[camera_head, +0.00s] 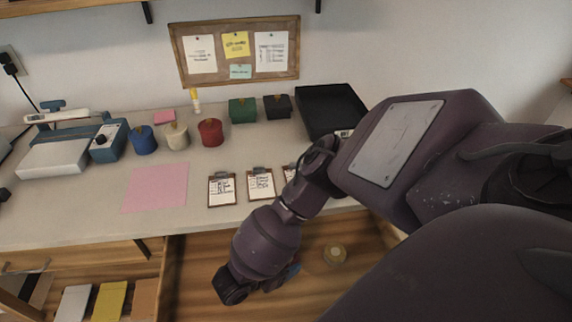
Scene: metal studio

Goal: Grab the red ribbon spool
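The red ribbon spool (211,132) stands upright on the grey desk top, at the right end of a row with a cream spool (176,136) and a blue spool (143,140). Nothing covers it, and no gripper touches it. My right arm comes in from the right and reaches down past the desk's front edge. The dark end of this arm, at my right gripper (232,287), is low over the wooden area, well below the red spool in the picture. Its fingers cannot be made out. My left gripper is not in view.
Green (243,110) and dark (277,106) boxes and a black tray (330,108) stand right of the spools. A blue-white device (67,150) stands left. A pink sheet (155,187) and clipboards (222,188) lie in front.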

